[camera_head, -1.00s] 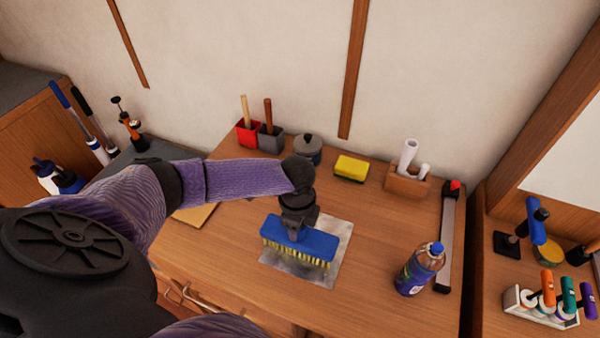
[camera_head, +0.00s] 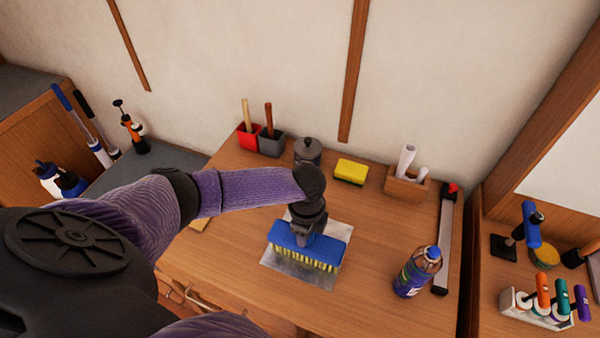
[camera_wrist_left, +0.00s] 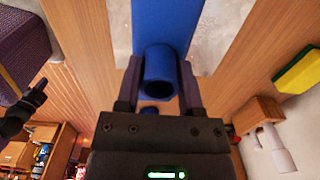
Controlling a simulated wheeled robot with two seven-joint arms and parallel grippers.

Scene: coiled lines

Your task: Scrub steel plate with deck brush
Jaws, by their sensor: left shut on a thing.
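The deck brush (camera_head: 322,246) has a blue block and yellow-green bristles pointing down. It is over the grey steel plate (camera_head: 283,277), which lies flat on the wooden table; I cannot tell whether the bristles press on it. My left gripper (camera_head: 308,232) is above the brush and shut on it. In the left wrist view the fingers (camera_wrist_left: 160,88) close on either side of the brush's blue round stub (camera_wrist_left: 160,66), with the plate (camera_wrist_left: 119,25) beyond.
A purple bottle with a blue cap (camera_head: 417,272) stands right of the plate. A yellow sponge (camera_head: 351,171), a dark lidded pot (camera_head: 308,150) and a wooden holder (camera_head: 406,186) are along the back. The table is clear between plate and bottle.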

